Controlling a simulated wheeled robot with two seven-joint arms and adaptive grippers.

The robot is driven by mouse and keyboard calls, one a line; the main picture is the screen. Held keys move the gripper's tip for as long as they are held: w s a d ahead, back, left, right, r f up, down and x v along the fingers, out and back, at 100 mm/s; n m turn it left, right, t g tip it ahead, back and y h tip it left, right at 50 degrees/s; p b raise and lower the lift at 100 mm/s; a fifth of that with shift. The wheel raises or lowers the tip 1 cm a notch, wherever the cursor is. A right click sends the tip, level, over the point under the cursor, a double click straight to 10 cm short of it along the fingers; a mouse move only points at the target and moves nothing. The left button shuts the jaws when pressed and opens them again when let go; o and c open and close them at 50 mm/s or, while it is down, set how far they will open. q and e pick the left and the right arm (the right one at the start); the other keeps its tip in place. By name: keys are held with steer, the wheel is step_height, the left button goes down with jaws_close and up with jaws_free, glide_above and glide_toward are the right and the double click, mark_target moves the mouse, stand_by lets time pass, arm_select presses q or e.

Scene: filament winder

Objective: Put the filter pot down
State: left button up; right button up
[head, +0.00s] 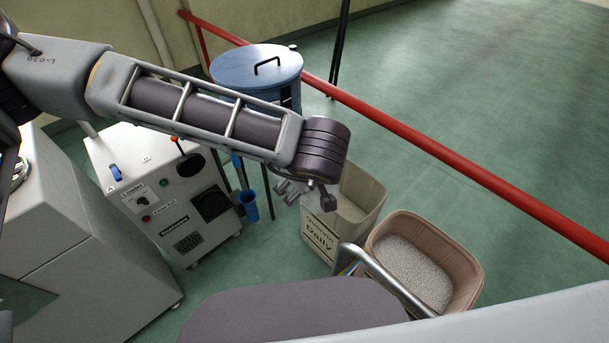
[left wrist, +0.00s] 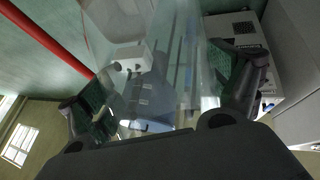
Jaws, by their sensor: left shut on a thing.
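My left arm comes in from the left in the head view, and my left gripper (head: 308,194) hangs below its wrist, partly hidden by it. In the left wrist view the left gripper's fingers (left wrist: 163,92) are on either side of a large, clear, see-through vessel, which looks like the filter pot (left wrist: 180,50). The gripper is shut on this pot. The pot's outline is faint, and I cannot make it out in the head view. My right gripper is in neither view.
A white control cabinet (head: 150,180) stands left, with a blue cup (head: 248,206) beside it. A blue-lidded drum (head: 245,68) stands behind. A labelled box (head: 319,238) and a granule-filled bin (head: 468,262) stand below right.

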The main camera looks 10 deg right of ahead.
arm_select(q)
steer(key=shift+m, duration=0.3)
stand_by(0.5)
